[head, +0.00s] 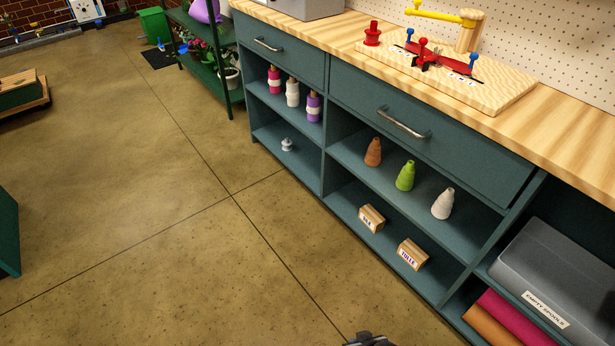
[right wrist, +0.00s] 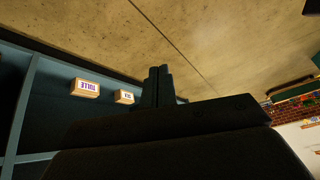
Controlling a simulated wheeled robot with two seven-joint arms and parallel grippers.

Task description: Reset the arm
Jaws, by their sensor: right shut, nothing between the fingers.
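My right gripper (right wrist: 158,85) shows in the right wrist view with its two dark fingers together and nothing between them. Only a small dark tip of it (head: 369,339) shows at the bottom edge of the head view. It is over the floor in front of the teal cabinet (head: 383,277), apart from the shelves. My left gripper is in neither view.
The cabinet shelves hold spools, several cones (head: 405,176), two small labelled boxes (head: 411,254) and a grey "empty spools" bin (head: 560,270). A wooden board (head: 500,95) with a red tool lies on the worktop.

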